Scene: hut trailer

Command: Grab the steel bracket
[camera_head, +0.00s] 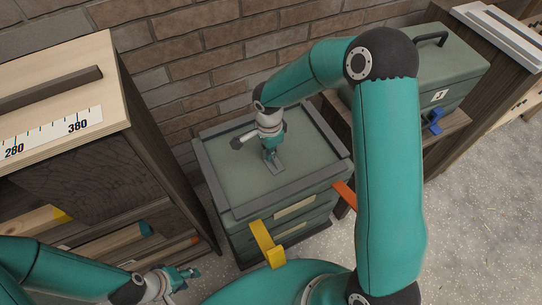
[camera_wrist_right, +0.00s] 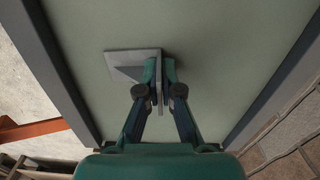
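The steel bracket (camera_wrist_right: 128,62) is a grey angled metal piece on the green top of the drawer cabinet (camera_head: 230,188). In the right wrist view one flat plate of it shows to the left of the fingers, and its upright part is between the fingertips. My right gripper (camera_wrist_right: 161,84) is down at the cabinet top with its fingers closed on that upright part. In the head view the bracket (camera_head: 274,162) is small and partly hidden by the right gripper (camera_head: 270,150). My left gripper (camera_head: 180,274) is at the lower left, away from the bracket; its finger opening is too small to judge.
A raised grey rim surrounds the cabinet top. Yellow (camera_head: 266,245) and orange (camera_head: 346,195) brackets stick out from the cabinet. A wooden shelf unit with a ruler (camera_head: 50,134) stands left, a green toolbox (camera_head: 425,72) right. A brick wall (camera_head: 200,50) is behind.

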